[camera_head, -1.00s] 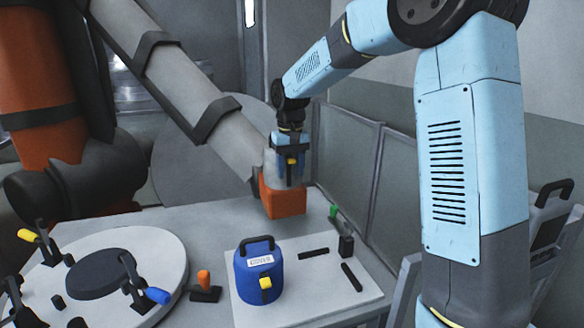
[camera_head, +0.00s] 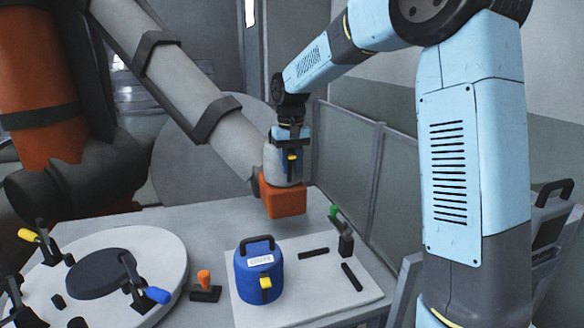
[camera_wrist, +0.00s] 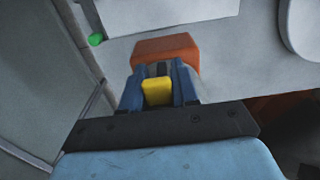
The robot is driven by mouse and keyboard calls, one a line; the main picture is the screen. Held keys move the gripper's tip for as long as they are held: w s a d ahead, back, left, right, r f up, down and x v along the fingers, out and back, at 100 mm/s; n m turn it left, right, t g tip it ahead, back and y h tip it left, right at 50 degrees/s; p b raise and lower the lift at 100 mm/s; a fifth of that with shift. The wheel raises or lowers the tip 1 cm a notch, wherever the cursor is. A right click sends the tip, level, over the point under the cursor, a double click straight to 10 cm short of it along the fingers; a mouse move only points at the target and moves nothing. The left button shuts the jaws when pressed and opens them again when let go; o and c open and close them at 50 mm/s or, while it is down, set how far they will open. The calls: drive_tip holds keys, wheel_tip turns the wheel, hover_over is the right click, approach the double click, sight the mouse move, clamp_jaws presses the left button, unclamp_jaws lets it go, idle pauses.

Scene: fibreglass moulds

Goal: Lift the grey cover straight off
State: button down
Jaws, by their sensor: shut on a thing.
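The grey cover (camera_head: 281,174) is a rounded grey piece at the end of the large grey arm, with an orange block (camera_head: 284,201) directly below it. My gripper (camera_head: 291,157) is over the cover from above, pointing down. Its blue fingers are shut on the cover's yellow grip piece. The wrist view shows this yellow piece (camera_wrist: 157,92) between the two fingers, with the cover's grey edge partly hidden behind them and the orange block (camera_wrist: 166,50) beyond. I cannot tell whether there is a gap between cover and block.
The large grey arm (camera_head: 175,85) slopes down close to my gripper's left. A blue container (camera_head: 258,278) with a black handle stands on a pale board (camera_head: 325,308). A round white mould (camera_head: 165,262) with clamps lies left. A grey panel (camera_head: 345,150) stands behind on the right.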

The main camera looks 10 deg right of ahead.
drive_tip(key=shift+r, duration=5.4)
